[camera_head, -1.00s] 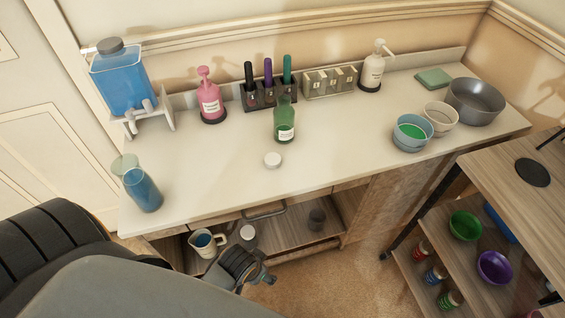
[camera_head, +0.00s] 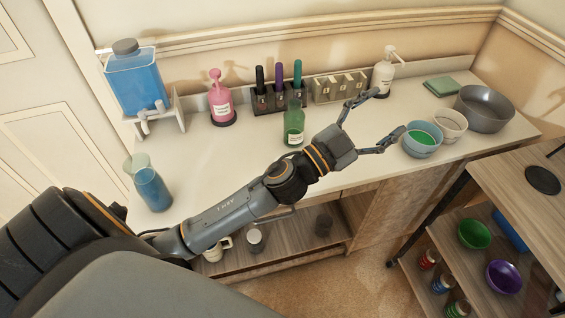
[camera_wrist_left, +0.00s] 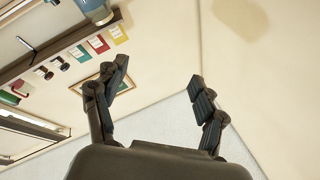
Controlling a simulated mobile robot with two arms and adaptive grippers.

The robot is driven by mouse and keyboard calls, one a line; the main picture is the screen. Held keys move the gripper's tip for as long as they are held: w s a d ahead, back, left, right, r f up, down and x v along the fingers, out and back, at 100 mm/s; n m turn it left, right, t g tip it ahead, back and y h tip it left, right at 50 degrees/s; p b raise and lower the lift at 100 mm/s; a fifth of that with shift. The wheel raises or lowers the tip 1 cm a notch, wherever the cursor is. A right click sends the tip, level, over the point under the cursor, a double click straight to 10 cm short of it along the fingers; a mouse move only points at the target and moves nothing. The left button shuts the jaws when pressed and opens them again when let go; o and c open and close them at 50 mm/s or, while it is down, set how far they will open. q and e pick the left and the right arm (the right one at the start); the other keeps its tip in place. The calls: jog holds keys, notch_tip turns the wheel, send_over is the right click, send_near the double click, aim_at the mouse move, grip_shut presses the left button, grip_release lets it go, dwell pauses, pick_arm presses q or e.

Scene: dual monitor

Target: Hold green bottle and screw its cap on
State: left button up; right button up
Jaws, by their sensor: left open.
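The green bottle (camera_head: 293,125) stands upright on the white counter, its lower front bearing a white label. My left gripper (camera_head: 388,112) is open and empty, right of the bottle and apart from it, its fingers spread towards the right side of the counter. The open fingers also show in the left wrist view (camera_wrist_left: 158,71), with nothing between them. The white cap is not visible now; my left arm covers the counter area in front of the bottle. My right gripper is not in view.
Behind the bottle stand a pen holder (camera_head: 275,101), a pink pump bottle (camera_head: 221,103) and a white pump bottle (camera_head: 382,76). A blue bowl (camera_head: 421,142) is close to my lower finger. A blue-filled beaker (camera_head: 152,188) stands at the left.

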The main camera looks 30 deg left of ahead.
pick_arm(q)
jog(key=s+d+f+m+g+h, duration=0.1)
jog(key=s+d+m+g+h, duration=0.2)
jog(key=d+m+g+h, duration=0.8)
jog(key=a+f+m+g+y, duration=0.6)
jog(key=a+f+g+y, duration=0.1)
jog(key=a+f+y, duration=0.35)
jog(key=a+n+g+y, duration=0.1)
jog(key=a+n+y, duration=0.3)
jog(key=a+y, duration=0.6)
jog(key=w+a, duration=0.1)
jog(key=a, duration=1.1)
jog(key=shift+n+g, duration=0.3)
jog(key=shift+n, duration=0.1)
jog(key=shift+f+y, duration=0.1)
jog(key=shift+y, duration=0.15)
